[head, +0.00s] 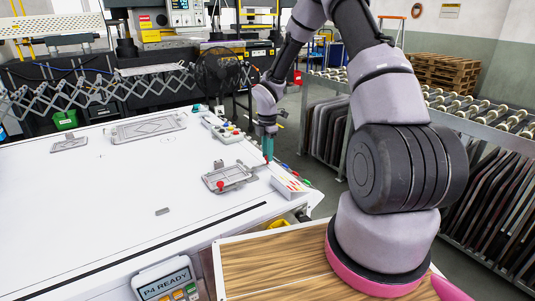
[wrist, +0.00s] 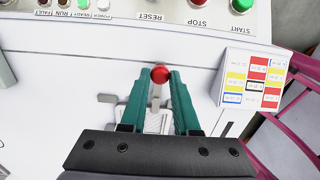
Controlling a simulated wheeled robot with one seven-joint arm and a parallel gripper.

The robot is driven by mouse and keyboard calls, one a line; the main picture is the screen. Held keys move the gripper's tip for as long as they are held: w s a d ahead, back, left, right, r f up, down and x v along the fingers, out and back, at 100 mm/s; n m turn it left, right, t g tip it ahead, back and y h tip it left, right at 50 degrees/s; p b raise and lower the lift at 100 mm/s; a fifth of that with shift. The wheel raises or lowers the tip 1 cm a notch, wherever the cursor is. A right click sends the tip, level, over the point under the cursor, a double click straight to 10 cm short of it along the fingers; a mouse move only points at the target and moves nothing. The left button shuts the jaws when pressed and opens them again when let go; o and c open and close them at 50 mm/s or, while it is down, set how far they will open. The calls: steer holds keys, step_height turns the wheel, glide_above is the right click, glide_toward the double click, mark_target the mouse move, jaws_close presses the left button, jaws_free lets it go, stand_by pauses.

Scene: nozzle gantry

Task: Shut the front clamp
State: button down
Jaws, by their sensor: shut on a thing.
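A grey metal fixture (head: 236,176) lies near the right edge of the white table, with a red knob (head: 220,185) at its left front. My gripper (head: 268,160) points down at the fixture's right end. In the wrist view its teal fingers (wrist: 160,80) are shut on a clamp handle with a red ball knob (wrist: 160,74). The handle's thin metal rod (wrist: 156,92) runs back between the fingers toward a grey plate (wrist: 158,121). The fingers and palm hide much of the clamp, and I cannot tell how far its arm is swung.
A white box with coloured labels (head: 290,183) is right of the gripper. The white table (head: 100,210) is mostly clear at left.

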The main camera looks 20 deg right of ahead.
steer(key=c, duration=0.6)
jaws_free()
steer(key=shift+c, duration=0.2)
steer(key=shift+r, duration=0.1)
step_height(320, 180, up, 11)
steer(key=shift+f, duration=0.2)
steer(key=s+d+r+m+t, duration=0.1)
steer(key=s+r+m, duration=0.45)
steer(key=r, duration=0.45)
steer(key=s+d+r+m+t, duration=0.1)
steer(key=s+r+m+t, duration=0.1)
steer(key=s+r+m, duration=0.55)
steer(key=s+r+m+t+y, duration=0.1)
steer(key=s+r+m+t, duration=0.1)
steer(key=s+r+m, duration=0.4)
steer(key=s+r+m+t+y, duration=0.1)
steer(key=s+r+m, duration=0.4)
steer(key=s, duration=0.5)
steer(key=shift+s+r+m+t, duration=0.4)
steer(key=shift+m+t, duration=0.2)
steer(key=shift+m, duration=0.4)
